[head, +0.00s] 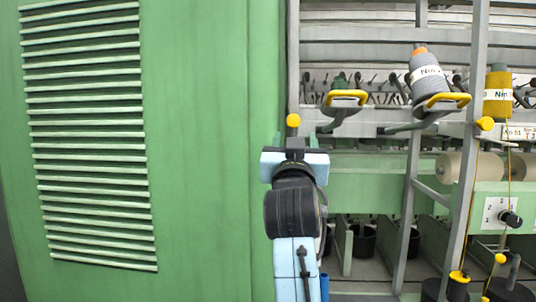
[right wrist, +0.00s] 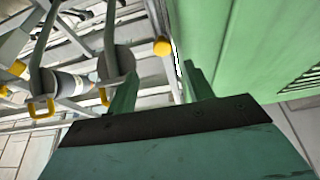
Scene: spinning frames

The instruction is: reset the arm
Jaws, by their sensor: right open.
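My right arm (head: 294,265) reaches up from the bottom centre of the head view. Its right gripper (head: 295,155) is in front of the right edge of the green cabinet, beside the spinning frame. In the right wrist view the two fingers of the right gripper (right wrist: 161,90) stand apart with nothing between them. The gripper is open and empty. My left gripper is in neither view.
A green cabinet (head: 200,150) with louvres fills the left. To the right, the spinning frame has grey posts (head: 409,190), a grey bobbin (head: 426,80) on a tilted holder, an empty yellow-rimmed holder (head: 345,98) and a yellow bobbin (head: 497,95). A yellow knob (head: 293,120) is just above my gripper in the picture.

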